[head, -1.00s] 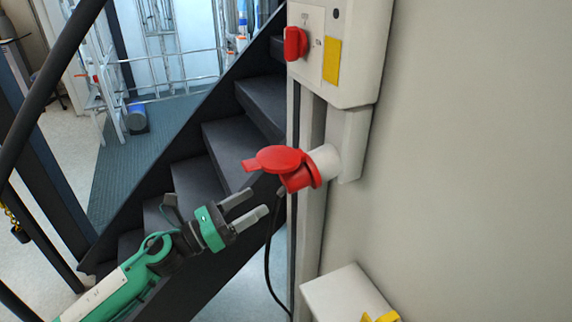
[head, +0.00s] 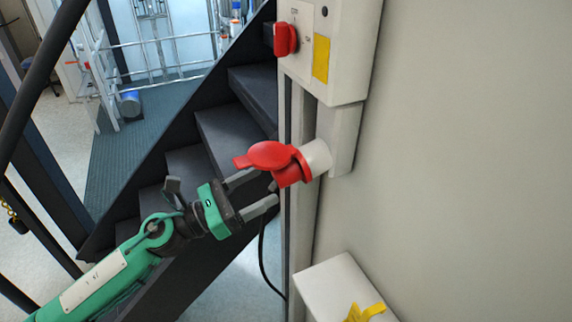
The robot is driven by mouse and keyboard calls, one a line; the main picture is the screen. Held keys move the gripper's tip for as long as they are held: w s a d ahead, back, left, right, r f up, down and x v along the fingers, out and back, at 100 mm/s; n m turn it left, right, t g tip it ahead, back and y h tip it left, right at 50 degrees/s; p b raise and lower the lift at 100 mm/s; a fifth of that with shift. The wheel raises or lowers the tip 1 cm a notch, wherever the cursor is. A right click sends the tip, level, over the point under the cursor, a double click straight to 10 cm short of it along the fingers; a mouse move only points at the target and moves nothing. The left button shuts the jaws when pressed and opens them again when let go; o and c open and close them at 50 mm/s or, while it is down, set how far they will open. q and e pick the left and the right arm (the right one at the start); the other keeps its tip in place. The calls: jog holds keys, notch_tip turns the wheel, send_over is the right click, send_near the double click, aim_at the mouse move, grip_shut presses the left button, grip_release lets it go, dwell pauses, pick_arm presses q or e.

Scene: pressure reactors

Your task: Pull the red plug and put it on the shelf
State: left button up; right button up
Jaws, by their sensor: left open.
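The red plug (head: 287,173) sits in the white socket (head: 318,156) under the wall box, with its red flap (head: 265,155) raised to the left. A black cable hangs below it. My left gripper (head: 262,188) is open and empty, just below and left of the plug, its two grey fingers pointing right toward it. I cannot tell whether a fingertip touches the plug. My right gripper is not in view. A white box top (head: 338,290) at the lower right may be the shelf; a yellow item (head: 366,312) lies on its near part.
The wall box (head: 345,50) with a red rotary switch (head: 286,39) is above the plug. Dark stairs (head: 225,130) and a black handrail (head: 45,75) stand on the left. The wall on the right is bare.

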aim_at(275, 179)
pick_arm(q)
jog(key=p+x, duration=0.2)
jog(key=x, duration=0.3)
jog(key=shift+d+r, duration=0.1)
jog(key=shift+d, duration=0.05)
jog(key=shift+w+d, duration=0.15)
jog(key=shift+d, duration=0.2)
dwell(0.9)
jog(key=c, duration=1.3)
jog(key=shift+a, duration=0.15)
jog(key=shift+b+v, duration=0.65)
jog(key=shift+v, duration=0.3)
jog(key=shift+b+v, duration=1.25)
jog(key=shift+v, duration=0.7)
